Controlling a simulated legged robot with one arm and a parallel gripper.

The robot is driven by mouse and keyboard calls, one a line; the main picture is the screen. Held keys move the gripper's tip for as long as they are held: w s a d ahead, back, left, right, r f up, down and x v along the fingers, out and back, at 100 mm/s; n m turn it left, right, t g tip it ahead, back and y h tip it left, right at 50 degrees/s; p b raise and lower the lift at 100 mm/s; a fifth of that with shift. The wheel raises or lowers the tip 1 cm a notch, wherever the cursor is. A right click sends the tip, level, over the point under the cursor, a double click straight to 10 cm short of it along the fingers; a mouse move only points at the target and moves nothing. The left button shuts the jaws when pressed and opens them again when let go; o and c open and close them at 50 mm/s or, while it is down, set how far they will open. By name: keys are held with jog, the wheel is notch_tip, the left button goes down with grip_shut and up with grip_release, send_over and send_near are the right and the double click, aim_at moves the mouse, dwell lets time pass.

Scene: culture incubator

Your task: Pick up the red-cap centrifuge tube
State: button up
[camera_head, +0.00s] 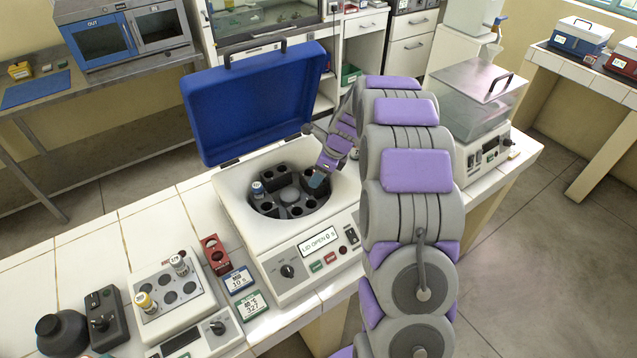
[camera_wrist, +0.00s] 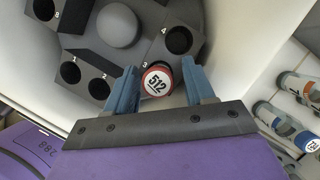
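The red-cap centrifuge tube (camera_wrist: 157,80) shows in the wrist view as a round cap with a red rim and a white top marked 512. It sits at the rotor (camera_wrist: 118,25) slot marked 3. My gripper (camera_wrist: 158,68) has its two blue fingers on either side of the cap. The left finger is very close to the cap, and a small gap shows at the right finger. In the head view my gripper (camera_head: 318,182) reaches into the right side of the open centrifuge (camera_head: 238,205) and hides the red cap.
A blue-capped tube (camera_head: 257,188) stands at the rotor's left. The blue lid (camera_head: 255,100) is raised behind. The bowl wall (camera_wrist: 235,40) is close to my right finger. Several labelled tubes (camera_wrist: 300,85) lie outside the bowl. A tube block (camera_head: 165,320) and red rack (camera_head: 215,254) stand left.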

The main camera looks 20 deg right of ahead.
jog(key=shift+w+a, duration=0.1)
jog(key=shift+a, duration=0.45)
jog(key=shift+c, duration=1.4)
jog(key=shift+d, duration=0.65)
jog(key=c, duration=0.5)
jog(key=shift+c, duration=0.6)
jog(key=shift+a, duration=0.1)
jog(key=shift+a+r, duration=0.1)
jog(key=shift+a, duration=0.05)
